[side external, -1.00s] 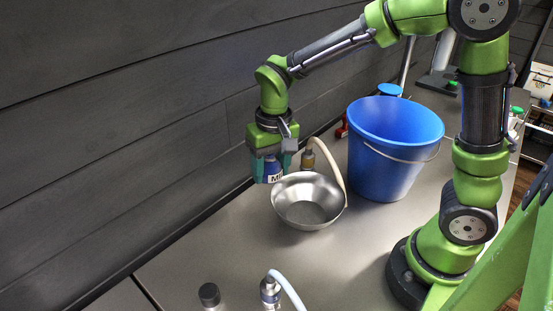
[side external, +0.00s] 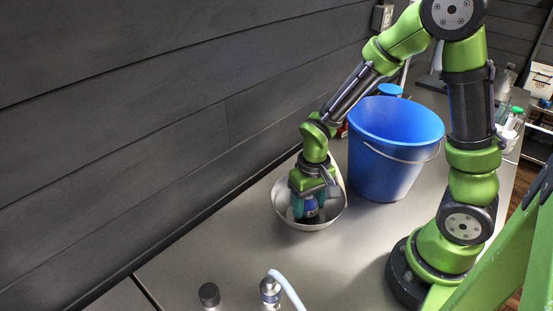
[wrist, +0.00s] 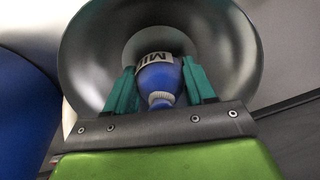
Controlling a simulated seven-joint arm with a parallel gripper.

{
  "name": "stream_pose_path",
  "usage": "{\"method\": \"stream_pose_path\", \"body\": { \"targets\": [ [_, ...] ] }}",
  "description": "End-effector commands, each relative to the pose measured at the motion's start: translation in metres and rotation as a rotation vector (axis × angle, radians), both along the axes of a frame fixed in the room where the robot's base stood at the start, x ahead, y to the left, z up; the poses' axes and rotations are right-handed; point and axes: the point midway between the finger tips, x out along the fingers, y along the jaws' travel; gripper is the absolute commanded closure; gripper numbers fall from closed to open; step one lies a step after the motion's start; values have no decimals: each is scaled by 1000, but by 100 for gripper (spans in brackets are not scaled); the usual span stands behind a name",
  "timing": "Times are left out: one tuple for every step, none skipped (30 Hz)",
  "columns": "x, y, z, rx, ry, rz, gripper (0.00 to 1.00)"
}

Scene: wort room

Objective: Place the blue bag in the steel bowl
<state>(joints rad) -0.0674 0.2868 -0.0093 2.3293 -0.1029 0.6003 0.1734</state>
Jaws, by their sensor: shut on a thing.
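The steel bowl (side external: 334,219) stands on the counter, left of the blue bucket, and its inside also fills much of the wrist view (wrist: 232,50). My gripper (side external: 309,211) reaches down into the bowl. Its teal fingers (wrist: 160,85) are shut on the blue bag (wrist: 157,78), which has a tied neck and a white label with dark letters. The bag is low inside the bowl; I cannot tell whether it touches the bottom. In the side view the blue bag (side external: 310,207) is partly hidden by the fingers.
A large blue bucket (side external: 385,165) with a wire handle stands close to the bowl's right. A dark-capped container (side external: 209,295) and a metal bottle with a pale hose (side external: 270,290) stand at the front. The dark wall runs behind.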

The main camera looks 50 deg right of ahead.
Motion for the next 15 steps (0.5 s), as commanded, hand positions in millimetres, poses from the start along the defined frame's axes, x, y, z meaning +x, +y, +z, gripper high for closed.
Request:
{"method": "stream_pose_path", "body": {
  "targets": [
    [0,0,-5,-1,1,0,76],
    [0,0,-6,-1,1,0,76],
    [0,0,-7,0,0,0,76],
    [0,0,-7,0,-1,0,76],
    [0,0,-7,0,-1,0,76],
    [0,0,-7,0,-1,0,76],
    [0,0,-7,0,-1,0,76],
    [0,0,-7,0,-1,0,76],
    [0,0,-7,0,-1,0,76],
    [0,0,-7,0,-1,0,76],
    [0,0,-8,0,-1,0,76],
    [0,0,-9,0,0,0,76],
    [0,0,-10,0,0,0,76],
    [0,0,-10,0,-1,0,43],
    [0,0,-9,0,-1,0,37]
  ]
}}
